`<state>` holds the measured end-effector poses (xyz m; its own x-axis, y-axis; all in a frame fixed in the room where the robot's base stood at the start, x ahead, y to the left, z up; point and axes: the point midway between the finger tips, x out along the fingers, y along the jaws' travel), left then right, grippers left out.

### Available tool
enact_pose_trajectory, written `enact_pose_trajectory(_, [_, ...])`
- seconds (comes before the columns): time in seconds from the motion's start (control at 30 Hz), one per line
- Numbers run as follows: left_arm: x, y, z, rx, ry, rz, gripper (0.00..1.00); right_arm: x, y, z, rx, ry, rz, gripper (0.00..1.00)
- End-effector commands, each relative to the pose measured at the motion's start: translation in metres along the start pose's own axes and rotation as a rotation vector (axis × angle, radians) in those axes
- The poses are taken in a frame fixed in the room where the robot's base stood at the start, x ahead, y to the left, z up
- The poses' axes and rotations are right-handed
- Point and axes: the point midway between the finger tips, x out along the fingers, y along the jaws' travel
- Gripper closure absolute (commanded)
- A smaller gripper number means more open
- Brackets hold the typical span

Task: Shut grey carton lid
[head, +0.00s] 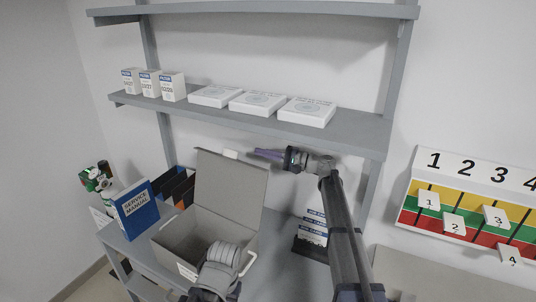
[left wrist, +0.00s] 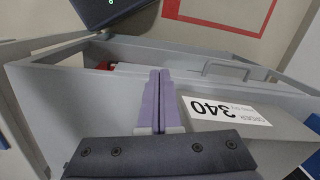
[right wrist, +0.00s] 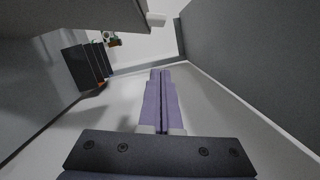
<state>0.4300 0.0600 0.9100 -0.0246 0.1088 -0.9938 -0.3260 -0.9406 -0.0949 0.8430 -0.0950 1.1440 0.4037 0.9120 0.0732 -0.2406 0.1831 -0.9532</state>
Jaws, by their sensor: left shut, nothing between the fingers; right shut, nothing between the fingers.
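The grey carton (head: 174,244) stands on the lower shelf with its lid (head: 230,187) raised upright at the back. My right gripper (head: 268,153) is shut and empty, pointing left at the lid's top right, apparently behind its top edge; I cannot tell if it touches. My left arm is in front of the carton in the head view, its fingertips hidden there. In the left wrist view my left gripper (left wrist: 159,72) is shut and empty, close over the carton's side with a white "340" label (left wrist: 226,111); contact is unclear.
A blue service manual (head: 138,208) and dark binders (head: 173,187) stand left of the carton. Boxed cards (head: 313,230) stand to its right. The shelf above (head: 240,117) carries flat white boxes (head: 257,102) and small cartons (head: 172,86). A numbered board (head: 470,205) hangs right.

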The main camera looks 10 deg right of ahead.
Motion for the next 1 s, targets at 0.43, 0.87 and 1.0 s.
enact_pose_trajectory(0.43, [-0.013, -0.001, 0.001, 0.000, 0.000, 0.000, 1.00, 0.059, -0.001, 0.028, 0.000, -0.001, 0.000, 1.00])
enact_pose_trajectory(0.87, [-0.016, -0.002, 0.001, 0.000, 0.000, 0.000, 1.00, 0.063, 0.000, 0.039, 0.000, 0.000, 0.000, 1.00])
enact_pose_trajectory(1.0, [-0.016, -0.002, 0.001, 0.000, 0.000, 0.000, 1.00, 0.062, 0.000, 0.039, 0.000, 0.000, 0.000, 1.00])
